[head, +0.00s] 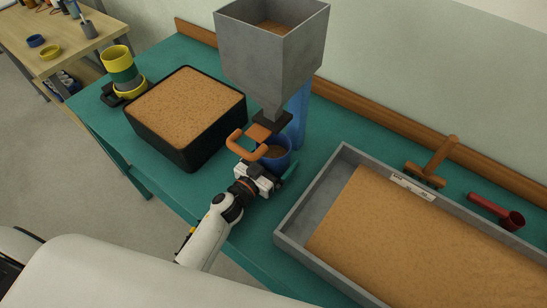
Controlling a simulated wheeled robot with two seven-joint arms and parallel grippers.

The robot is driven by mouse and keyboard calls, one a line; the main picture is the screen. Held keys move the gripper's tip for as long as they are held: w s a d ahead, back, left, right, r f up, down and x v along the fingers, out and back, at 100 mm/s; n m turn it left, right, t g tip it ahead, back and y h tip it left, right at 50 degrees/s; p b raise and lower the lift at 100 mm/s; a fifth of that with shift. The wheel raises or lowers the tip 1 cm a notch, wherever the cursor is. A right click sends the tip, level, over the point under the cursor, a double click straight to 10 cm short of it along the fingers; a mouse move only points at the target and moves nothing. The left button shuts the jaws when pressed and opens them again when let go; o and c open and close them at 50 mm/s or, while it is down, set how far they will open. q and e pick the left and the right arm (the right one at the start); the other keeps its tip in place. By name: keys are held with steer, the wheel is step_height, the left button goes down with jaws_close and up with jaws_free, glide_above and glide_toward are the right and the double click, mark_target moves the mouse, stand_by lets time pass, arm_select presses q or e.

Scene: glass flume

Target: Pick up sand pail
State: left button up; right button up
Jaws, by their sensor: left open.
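A blue pail (278,158) stands on the teal table below the grey hopper (268,50), with brown sand visible inside it. An orange looped handle (243,142) sticks out to the left at the hopper's outlet, just above the pail; it partly covers the pail's rim. My left gripper (268,172) is at the near side of the pail, low over the table. Its jaws are open, and the pail's lower front is partly hidden behind it. I cannot tell whether the fingers touch the pail. My right gripper is not in view.
A black bin of sand (186,153) stands left of the pail. A long grey sand tray (292,222) lies to the right, with a wooden rake (432,165) and a red scoop (497,212) behind it. Yellow and green cups (120,66) stand at the far left.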

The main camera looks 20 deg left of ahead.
arm_select(q)
steer(key=c, duration=0.8)
steer(key=shift+c, duration=0.4)
steer(key=shift+r, duration=0.2)
